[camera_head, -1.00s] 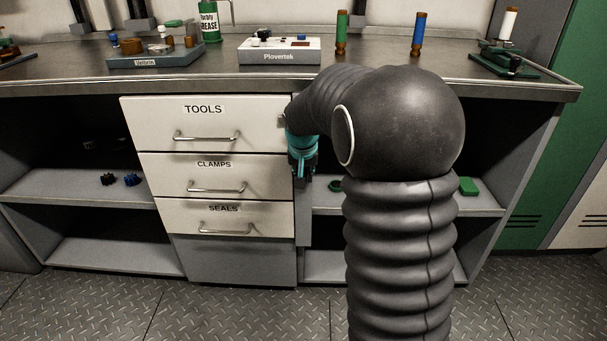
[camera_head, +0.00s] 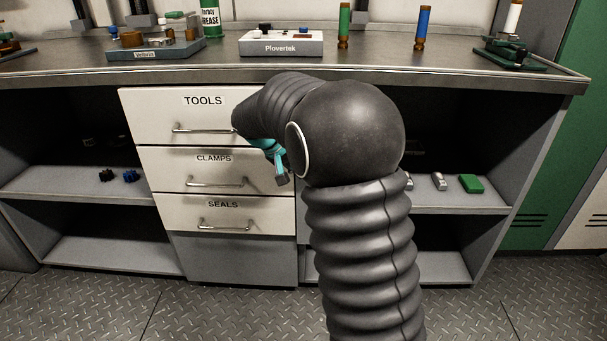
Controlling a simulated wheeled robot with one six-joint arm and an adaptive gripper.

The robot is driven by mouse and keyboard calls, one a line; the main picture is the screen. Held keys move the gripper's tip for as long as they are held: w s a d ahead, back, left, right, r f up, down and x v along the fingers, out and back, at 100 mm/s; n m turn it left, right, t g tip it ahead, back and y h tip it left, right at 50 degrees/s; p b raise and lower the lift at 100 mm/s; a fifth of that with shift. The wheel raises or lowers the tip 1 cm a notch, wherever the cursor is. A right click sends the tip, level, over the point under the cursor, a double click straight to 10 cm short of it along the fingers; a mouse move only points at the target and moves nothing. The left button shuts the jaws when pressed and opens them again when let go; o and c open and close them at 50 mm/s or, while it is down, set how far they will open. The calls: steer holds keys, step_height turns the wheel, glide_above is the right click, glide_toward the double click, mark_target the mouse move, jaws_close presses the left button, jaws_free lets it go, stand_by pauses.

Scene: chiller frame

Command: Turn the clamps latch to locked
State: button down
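The clamps drawer (camera_head: 170,169) is the middle of three white drawers, with a "CLAMPS" label and a metal bar handle (camera_head: 214,183). It looks closed. No latch on it can be made out; its right end is partly hidden by my arm. My gripper (camera_head: 278,177) is in front of the right part of the clamps drawer, right of its handle, pointing down. Only a teal part and a dark fingertip show past my arm. Whether it touches the drawer, and whether its fingers are open, cannot be seen.
The tools drawer (camera_head: 150,117) is above and the seals drawer (camera_head: 180,212) below, both closed. A worktop (camera_head: 380,68) overhangs the drawers, with a Plovertek box (camera_head: 281,47) and other devices on it. Shelves at right hold a green block (camera_head: 471,183). The floor in front is clear.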

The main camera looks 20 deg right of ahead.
steer(key=h+b, duration=0.1)
steer(key=h, duration=0.1)
steer(key=n+h+b, duration=0.1)
steer(key=h, duration=0.1)
steer(key=f+g+h+b, duration=0.1)
steer(key=h, duration=0.1)
steer(key=shift+w+a+f+n, duration=0.1)
steer(key=shift+a+n, duration=0.2)
steer(key=shift+a, duration=0.1)
steer(key=h, duration=0.2)
steer(key=n+h+b, duration=0.1)
steer(key=h, duration=0.1)
steer(key=shift+f+n+g+h+b, duration=0.2)
steer(key=shift+n+g+h+b, duration=0.1)
steer(key=shift+h, duration=0.1)
steer(key=c, duration=1.1)
jaws_free()
steer(key=a, duration=1.2)
steer(key=shift+s+f, duration=0.1)
steer(key=shift+s, duration=0.1)
steer(key=shift+n, duration=0.3)
